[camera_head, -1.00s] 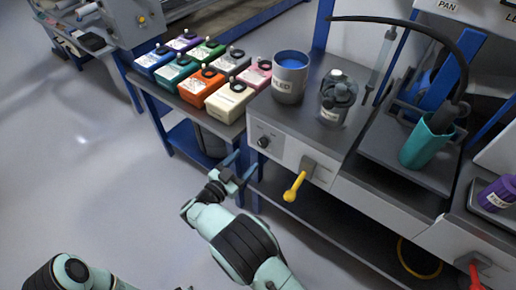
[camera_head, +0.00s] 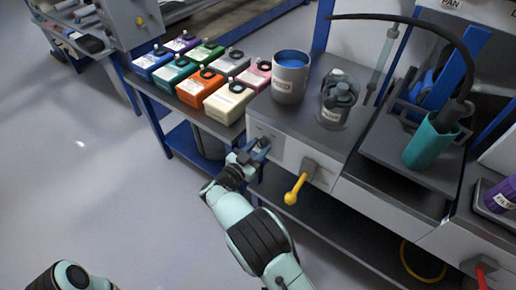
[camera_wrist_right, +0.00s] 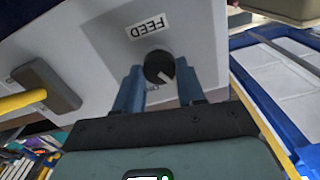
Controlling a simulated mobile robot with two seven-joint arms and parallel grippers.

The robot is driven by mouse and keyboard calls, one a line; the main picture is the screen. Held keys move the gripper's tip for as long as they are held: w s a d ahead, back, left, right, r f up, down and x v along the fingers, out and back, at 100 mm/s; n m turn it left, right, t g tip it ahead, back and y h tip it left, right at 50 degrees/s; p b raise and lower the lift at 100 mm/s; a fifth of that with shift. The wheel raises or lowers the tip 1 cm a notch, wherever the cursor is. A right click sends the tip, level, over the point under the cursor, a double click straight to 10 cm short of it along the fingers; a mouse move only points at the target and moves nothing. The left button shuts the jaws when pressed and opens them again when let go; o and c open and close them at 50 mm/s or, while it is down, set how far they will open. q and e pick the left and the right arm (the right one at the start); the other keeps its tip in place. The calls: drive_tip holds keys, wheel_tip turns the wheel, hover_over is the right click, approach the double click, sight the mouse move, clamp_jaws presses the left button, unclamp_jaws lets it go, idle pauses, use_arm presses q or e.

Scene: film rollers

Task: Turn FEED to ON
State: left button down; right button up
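The FEED knob (camera_wrist_right: 160,68) is a round black dial with a white pointer mark, on the pale front panel (camera_wrist_right: 100,40). In the right wrist view the FEED label reads upside down above it, and the pointer slants toward the lower right. My right gripper (camera_wrist_right: 160,78) has its two blue fingers on either side of the knob, with slight gaps that look open; contact is unclear. In the head view the right gripper (camera_head: 258,148) is at the panel and hides the knob. Only a link of my left arm shows at the bottom left; its gripper is out of frame.
A yellow lever (camera_head: 295,188) sticks out of the panel right of the knob. A grey cup with blue contents (camera_head: 290,82) and a dark bottle (camera_head: 338,100) stand on top. Several coloured boxes (camera_head: 203,88) fill the table to the left. Floor at left is clear.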

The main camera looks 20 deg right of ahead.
drive_tip(key=shift+m, duration=1.3)
drive_tip(key=m, duration=0.2)
drive_tip(key=shift+f+m, duration=0.1)
drive_tip(key=shift+m, duration=0.3)
drive_tip(key=m+b, duration=0.1)
drive_tip(key=m, duration=0.2)
drive_tip(key=shift+s, duration=0.1)
use_arm(q)
drive_tip(key=shift+g, duration=0.8)
drive_tip(key=shift+s+a+f+b, duration=0.15)
drive_tip(key=shift+s+f+b, duration=0.15)
drive_tip(key=shift+s+f, duration=0.65)
drive_tip(key=shift+s+a+f+b, duration=0.15)
drive_tip(key=shift+s+f+b, duration=0.1)
drive_tip(key=shift+s+f, duration=0.65)
use_arm(e)
drive_tip(key=shift+m, duration=1.8)
use_arm(q)
drive_tip(key=shift+s+r, duration=0.2)
use_arm(e)
drive_tip(key=o, duration=1.1)
drive_tip(key=shift+c, duration=0.2)
